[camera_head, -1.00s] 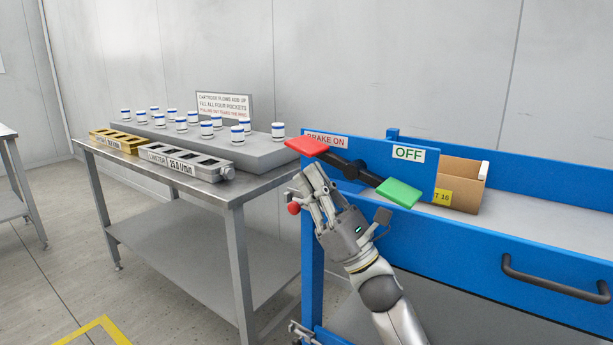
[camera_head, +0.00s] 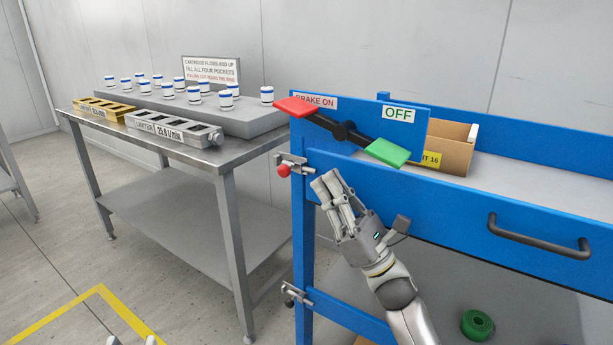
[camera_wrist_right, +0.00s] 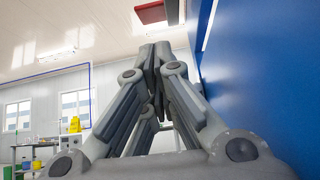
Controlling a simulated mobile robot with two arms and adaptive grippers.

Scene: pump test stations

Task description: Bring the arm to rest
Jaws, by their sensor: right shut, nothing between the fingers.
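My right gripper (camera_head: 330,186) is in front of the blue cart's (camera_head: 430,200) upper panel, below the brake lever (camera_head: 345,131). It is shut and empty; in the right wrist view its fingertips (camera_wrist_right: 155,55) meet, with the blue panel close on the right. The lever has a red pad (camera_head: 297,106) at its upper left end, by the BRAKE ON label, and a green pad (camera_head: 387,152) at its lower right end, below the OFF label. The gripper appears apart from the lever. Small pale tips at the bottom edge of the head view may be my left gripper (camera_head: 130,341).
A red-knobbed latch (camera_head: 284,170) sticks out at the cart's left edge, and a black handle (camera_head: 538,238) at the right. A steel table (camera_head: 190,155) at left bears white cartridges and two pocketed blocks. A green roll (camera_head: 478,325) lies low. Floor at left is clear.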

